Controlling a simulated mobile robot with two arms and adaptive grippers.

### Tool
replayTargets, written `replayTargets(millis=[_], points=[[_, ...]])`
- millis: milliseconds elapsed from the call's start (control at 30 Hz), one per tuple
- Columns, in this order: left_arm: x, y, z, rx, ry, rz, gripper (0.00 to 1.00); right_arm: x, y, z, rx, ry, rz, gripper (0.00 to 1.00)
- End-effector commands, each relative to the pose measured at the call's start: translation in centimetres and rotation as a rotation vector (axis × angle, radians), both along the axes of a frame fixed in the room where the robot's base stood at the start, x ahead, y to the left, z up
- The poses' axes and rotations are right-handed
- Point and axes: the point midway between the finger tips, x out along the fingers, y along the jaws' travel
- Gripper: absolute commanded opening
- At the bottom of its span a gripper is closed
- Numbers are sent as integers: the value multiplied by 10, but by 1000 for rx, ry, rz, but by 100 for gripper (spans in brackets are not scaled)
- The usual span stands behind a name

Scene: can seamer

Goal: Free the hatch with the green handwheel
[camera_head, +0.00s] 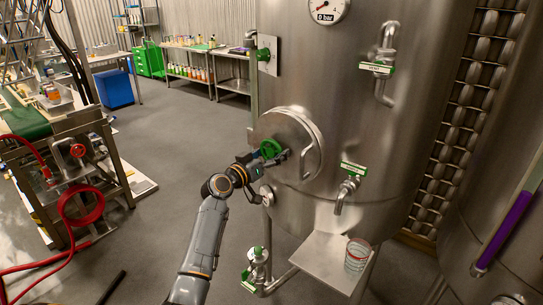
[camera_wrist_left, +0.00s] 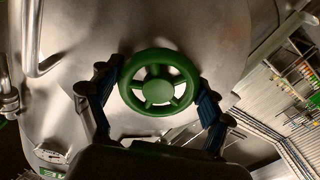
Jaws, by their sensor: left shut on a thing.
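The green handwheel (camera_head: 270,147) sits on the front of the round steel hatch (camera_head: 291,124) low on the big tank. In the left wrist view the handwheel (camera_wrist_left: 158,90) faces the camera, with a rim, spokes and a hub. My left gripper (camera_head: 271,156) is at the handwheel, its arm coming up from below. In the left wrist view its two dark fingers (camera_wrist_left: 158,97) stand on opposite sides of the rim, shut on it. The hatch lies flat against the tank and looks closed. A curved bar handle (camera_head: 311,158) is at its right. My right gripper is not in view.
Pipe valves with green labels (camera_head: 376,68) stick out of the tank (camera_head: 340,105) to the right. A steel shelf (camera_head: 318,262) with a cup (camera_head: 356,254) is below. A cart with a red hose (camera_head: 82,205) stands left. The floor between is clear.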

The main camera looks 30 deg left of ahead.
Motion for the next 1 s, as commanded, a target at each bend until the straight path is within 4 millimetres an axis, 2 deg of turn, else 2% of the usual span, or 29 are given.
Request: replayTargets(millis=[500, 1000], points=[[0, -1, 4, -357, 23, 1, 48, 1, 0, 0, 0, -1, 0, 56], [0, -1, 5, -448, 27, 1, 48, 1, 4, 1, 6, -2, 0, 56]])
